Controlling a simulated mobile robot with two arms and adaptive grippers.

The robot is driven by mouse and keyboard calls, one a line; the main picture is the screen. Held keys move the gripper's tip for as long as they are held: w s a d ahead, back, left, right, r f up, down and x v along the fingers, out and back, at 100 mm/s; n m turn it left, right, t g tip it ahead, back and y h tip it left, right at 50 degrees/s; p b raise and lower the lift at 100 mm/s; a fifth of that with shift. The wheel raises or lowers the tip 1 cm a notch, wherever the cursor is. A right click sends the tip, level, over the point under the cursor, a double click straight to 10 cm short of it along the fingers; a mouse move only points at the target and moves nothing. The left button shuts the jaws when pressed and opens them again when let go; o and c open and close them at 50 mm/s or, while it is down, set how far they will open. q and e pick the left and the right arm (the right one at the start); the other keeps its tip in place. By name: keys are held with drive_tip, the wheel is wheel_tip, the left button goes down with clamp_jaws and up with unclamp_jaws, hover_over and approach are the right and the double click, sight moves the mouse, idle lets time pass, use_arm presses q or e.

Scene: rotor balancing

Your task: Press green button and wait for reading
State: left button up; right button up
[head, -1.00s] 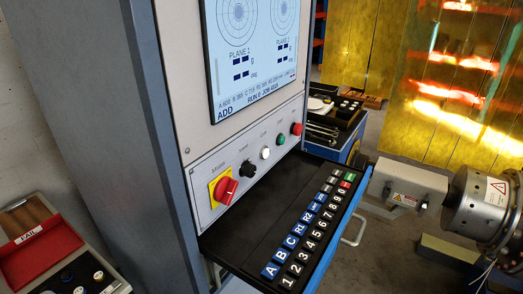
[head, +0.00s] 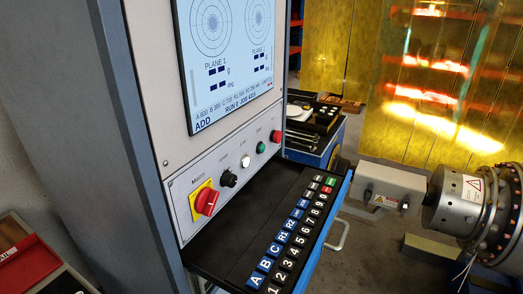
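The green button (head: 262,147) is on the sloping control panel (head: 188,184) of the grey cabinet, between a white button (head: 245,161) and a red button (head: 275,136). Nothing covers it. Above it, the screen (head: 228,62) shows two round polar plots labelled as planes, with dark value fields below them. The bottom of the screen reads "ADD" and a small "RUN" and "JOB" line. I cannot read any values in the fields. Neither of my grippers is in the head view.
A keypad drawer (head: 225,222) juts out below the panel, with a small green key at its far end. A red rotary switch (head: 206,201) and a black knob (head: 229,178) are on the panel. A grey cylindrical machine part (head: 458,204) stands right. A red case (head: 25,262) lies lower left.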

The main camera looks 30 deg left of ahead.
idle(0.3)
use_arm(q)
clamp_jaws()
idle(1.2)
